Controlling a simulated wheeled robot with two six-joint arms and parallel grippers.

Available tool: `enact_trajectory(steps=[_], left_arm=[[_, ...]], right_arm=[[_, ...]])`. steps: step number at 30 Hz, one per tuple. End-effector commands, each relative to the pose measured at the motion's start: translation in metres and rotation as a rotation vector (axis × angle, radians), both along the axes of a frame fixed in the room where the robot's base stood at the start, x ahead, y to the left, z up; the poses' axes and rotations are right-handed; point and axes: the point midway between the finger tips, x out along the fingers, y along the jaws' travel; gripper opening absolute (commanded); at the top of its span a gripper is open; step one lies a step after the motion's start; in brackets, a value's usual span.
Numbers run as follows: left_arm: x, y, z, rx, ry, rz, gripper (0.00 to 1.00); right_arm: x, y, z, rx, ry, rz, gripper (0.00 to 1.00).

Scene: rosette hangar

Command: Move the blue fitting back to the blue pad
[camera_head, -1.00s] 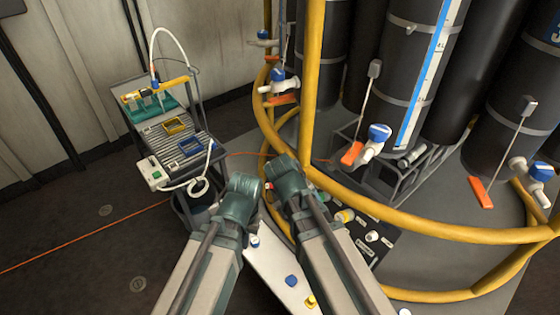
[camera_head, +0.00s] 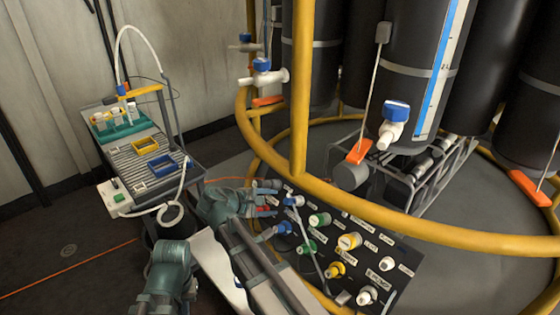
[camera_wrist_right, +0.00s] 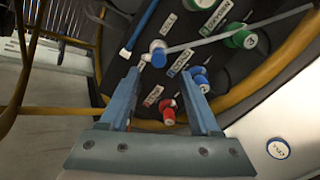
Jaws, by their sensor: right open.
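A blue-and-white fitting (camera_head: 293,201) sits on the black panel, with a thin grey rod at it; it also shows in the right wrist view (camera_wrist_right: 158,55), close to the left fingertip. Another blue fitting (camera_head: 282,229) is lower on the panel and, in the wrist view, is by the right finger (camera_wrist_right: 200,80). I cannot tell which is the task's. A blue-rimmed square (camera_head: 172,164), perhaps the blue pad, lies on the cart. My right gripper (camera_head: 270,198) is at the panel's left edge, open and empty (camera_wrist_right: 160,74).
The panel (camera_head: 402,250) also carries green, yellow, white and red fittings. A yellow guard rail (camera_head: 400,218) curves just behind it. The cart (camera_head: 122,160) holds a yellow-rimmed square (camera_head: 145,145), a teal rack and a white hose. Open floor lies left of the cart.

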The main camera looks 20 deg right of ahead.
Motion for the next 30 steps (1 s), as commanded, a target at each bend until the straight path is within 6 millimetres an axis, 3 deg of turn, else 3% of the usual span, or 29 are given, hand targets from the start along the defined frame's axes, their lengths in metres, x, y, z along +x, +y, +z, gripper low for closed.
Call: enact_trajectory(steps=[17, 30], left_arm=[[0.000, 0.000, -0.008, 0.000, 0.000, -0.001, 0.00], [0.000, -0.001, -0.039, -0.005, 0.000, -0.007, 0.00]], right_arm=[[0.003, -0.007, -0.006, -0.011, 0.002, 0.003, 0.64], [0.019, -0.052, -0.037, -0.010, 0.002, 0.001, 0.64]])
